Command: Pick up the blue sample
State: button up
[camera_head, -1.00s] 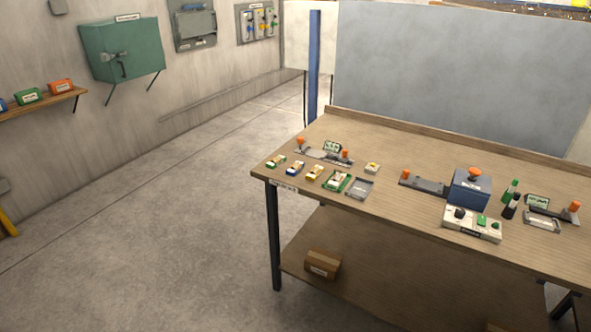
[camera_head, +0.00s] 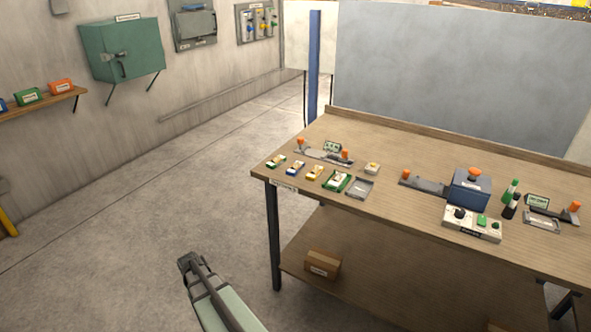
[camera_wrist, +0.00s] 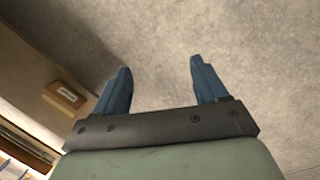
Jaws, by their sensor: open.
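The blue sample (camera_head: 295,168) is a small block with a pale top. It lies near the table's left front edge in the head view, between a green sample (camera_head: 276,161) and a yellow sample (camera_head: 314,173). My gripper (camera_wrist: 162,80) shows in the wrist view with its two blue fingers wide apart and nothing between them. In the head view my arm is at the bottom, left of the table and over the floor, well apart from the samples. The wrist view does not show the blue sample.
The wooden table (camera_head: 400,155) also carries a green tray (camera_head: 336,182), a grey tray (camera_head: 360,188), a blue machine (camera_head: 469,188), a button box (camera_head: 472,224) and dark and green bottles. A cardboard box (camera_head: 322,265) sits on the lower shelf. The floor left of the table is clear.

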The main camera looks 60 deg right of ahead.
jog(key=w+d+r+m+t+h, duration=0.1)
jog(key=w+d+r+m, duration=0.2)
jog(key=d+r, duration=0.85)
jog(key=w+d+r+m+t+h, duration=0.1)
jog(key=w+d+r+m, duration=0.1)
jog(key=d+r, duration=0.95)
jog(key=s+d+r+m+h, duration=0.1)
jog(key=s+d+r+m, duration=0.3)
jog(key=d+r, duration=0.7)
jog(key=s+d+r+m+h, duration=0.1)
jog(key=s+d+r, duration=0.4)
jog(key=d+r, duration=0.65)
send_over(296, 163)
jog(key=a, duration=0.3)
jog(key=shift+t, duration=0.3)
notch_tip(296, 163, down, 8)
jog(key=shift+f, duration=0.15)
jog(key=shift+s+x, duration=0.15)
jog(key=shift+x, duration=1.15)
jog(key=shift+s+x, duration=0.15)
jog(key=shift+x, duration=1.15)
jog(key=shift+d, duration=0.1)
jog(key=shift+c, duration=0.4)
jog(key=c, duration=1.1)
